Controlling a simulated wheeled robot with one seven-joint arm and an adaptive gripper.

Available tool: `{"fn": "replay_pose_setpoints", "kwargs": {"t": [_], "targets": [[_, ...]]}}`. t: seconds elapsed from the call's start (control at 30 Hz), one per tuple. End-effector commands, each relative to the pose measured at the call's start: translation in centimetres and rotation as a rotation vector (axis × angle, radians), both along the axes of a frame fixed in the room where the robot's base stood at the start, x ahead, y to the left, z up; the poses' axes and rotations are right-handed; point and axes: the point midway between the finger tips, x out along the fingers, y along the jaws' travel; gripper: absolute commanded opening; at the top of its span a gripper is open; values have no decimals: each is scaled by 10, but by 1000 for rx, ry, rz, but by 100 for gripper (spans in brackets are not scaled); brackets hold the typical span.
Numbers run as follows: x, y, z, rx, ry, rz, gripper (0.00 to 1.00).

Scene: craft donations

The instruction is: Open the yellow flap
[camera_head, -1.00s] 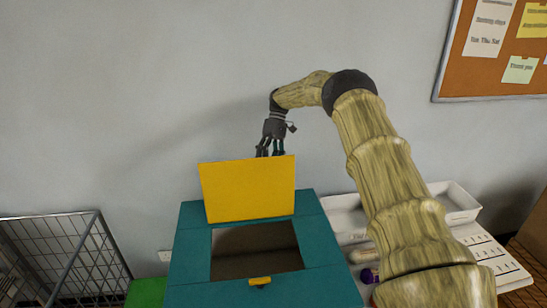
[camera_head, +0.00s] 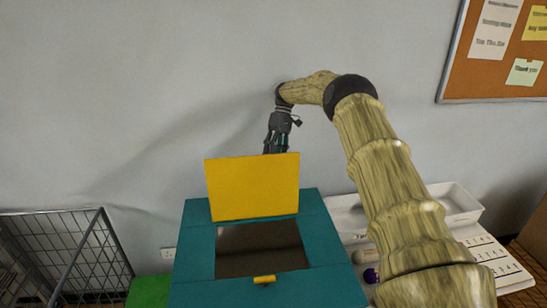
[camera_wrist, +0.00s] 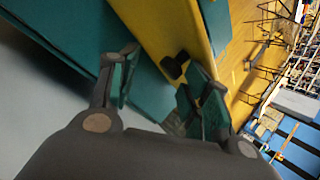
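The yellow flap (camera_head: 253,187) stands raised, roughly upright, at the back edge of the opening in the teal box (camera_head: 197,240). The opening shows clear below it, with a small yellow tab at its front edge. My gripper (camera_head: 275,148) is behind the flap's top edge near its right corner, pointing down; its fingertips are partly hidden there. In the wrist view, my gripper (camera_wrist: 160,88) has its two fingers apart with nothing clearly held between them. The yellow flap (camera_wrist: 160,25) runs past the right finger, with a small dark knob beside it; contact cannot be told.
A wire basket (camera_head: 98,250) stands at left and a green surface (camera_head: 149,291) lies beside the box. A white tray (camera_head: 462,203) is at right, partly behind my arm. The wall is close behind, with a corkboard (camera_head: 500,72) at upper right.

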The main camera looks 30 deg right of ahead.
Motion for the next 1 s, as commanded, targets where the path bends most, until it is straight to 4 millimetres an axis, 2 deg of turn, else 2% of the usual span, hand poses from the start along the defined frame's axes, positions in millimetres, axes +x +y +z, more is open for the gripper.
{"fn": "replay_pose_setpoints", "kwargs": {"t": [0.2,0.47,1.0], "targets": [[11,-13,25,0,-4,-2,48],[18,-22,41,2,-5,-3,48],[19,-24,45,3,-4,-4,48]]}}
